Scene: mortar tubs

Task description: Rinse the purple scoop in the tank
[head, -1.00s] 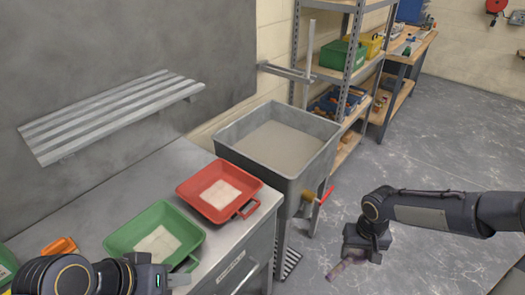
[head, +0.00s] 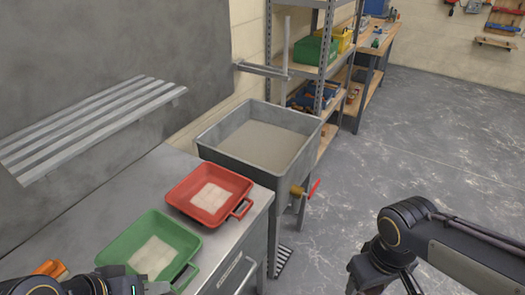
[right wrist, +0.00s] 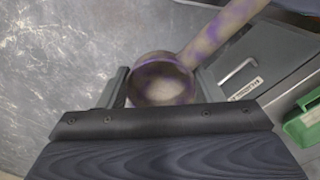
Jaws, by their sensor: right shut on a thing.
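The purple scoop (right wrist: 222,28) is in the right wrist view, smeared with grey-brown patches. Its round end (right wrist: 160,82) lies between the fingers of my right gripper (right wrist: 162,88), which is shut on it, and its handle slants up to the right. In the head view my right gripper (head: 384,282) is at the bottom edge, right of the tank and over the floor; the scoop is out of sight there. The grey tank (head: 212,150) stands beyond the counter's end, filled with murky grey liquid. My left gripper (head: 150,288) is cut off at the bottom edge; its jaws are unclear.
A red tub (head: 180,194) and a green tub (head: 125,246), each with pale material inside, sit on the metal counter (head: 100,205). A brass tap with a red lever (head: 313,189) juts from the tank's right side. Shelving (head: 325,60) stands behind. Floor at right is clear.

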